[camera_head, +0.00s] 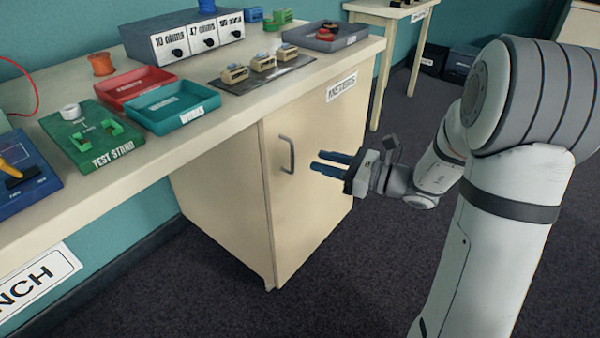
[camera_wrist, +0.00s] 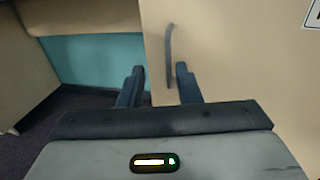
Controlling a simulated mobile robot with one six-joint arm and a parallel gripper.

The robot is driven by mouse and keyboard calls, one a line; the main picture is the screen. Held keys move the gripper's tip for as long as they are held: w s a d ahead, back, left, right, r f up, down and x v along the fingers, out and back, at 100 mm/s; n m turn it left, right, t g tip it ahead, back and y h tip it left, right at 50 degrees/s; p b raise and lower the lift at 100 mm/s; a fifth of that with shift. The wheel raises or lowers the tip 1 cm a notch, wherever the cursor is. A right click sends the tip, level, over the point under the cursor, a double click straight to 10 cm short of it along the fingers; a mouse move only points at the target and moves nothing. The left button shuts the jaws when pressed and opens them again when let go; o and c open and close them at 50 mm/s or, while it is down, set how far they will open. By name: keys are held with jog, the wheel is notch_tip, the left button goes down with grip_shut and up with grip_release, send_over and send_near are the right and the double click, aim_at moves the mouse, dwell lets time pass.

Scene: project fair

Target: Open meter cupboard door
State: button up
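The meter cupboard door (camera_head: 316,187) is a cream panel under the bench, and it looks shut. A METERS sign (camera_head: 341,87) is above its right part. A grey bar handle (camera_head: 288,154) stands upright near the door's left edge. My gripper (camera_head: 323,163) points at the door, a little to the right of the handle, with its two blue fingers apart and nothing between them. In the wrist view the handle (camera_wrist: 169,55) shows ahead, nearer the right finger. The gripper (camera_wrist: 160,84) looks short of the handle, not touching it.
The bench top (camera_head: 235,110) carries a red tray (camera_head: 135,84), a teal tray (camera_head: 172,105), a green test stand (camera_head: 90,134) and several meters. The carpet (camera_head: 370,270) in front of the door is clear. A side table (camera_head: 391,12) stands at the back.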

jog(key=w+b+x, duration=0.1)
jog(key=b+x, duration=0.1)
jog(key=x, duration=0.5)
jog(key=shift+f+m+t, duration=0.3)
jog(key=shift+f, duration=0.05)
jog(key=shift+w+a, duration=0.1)
grip_shut()
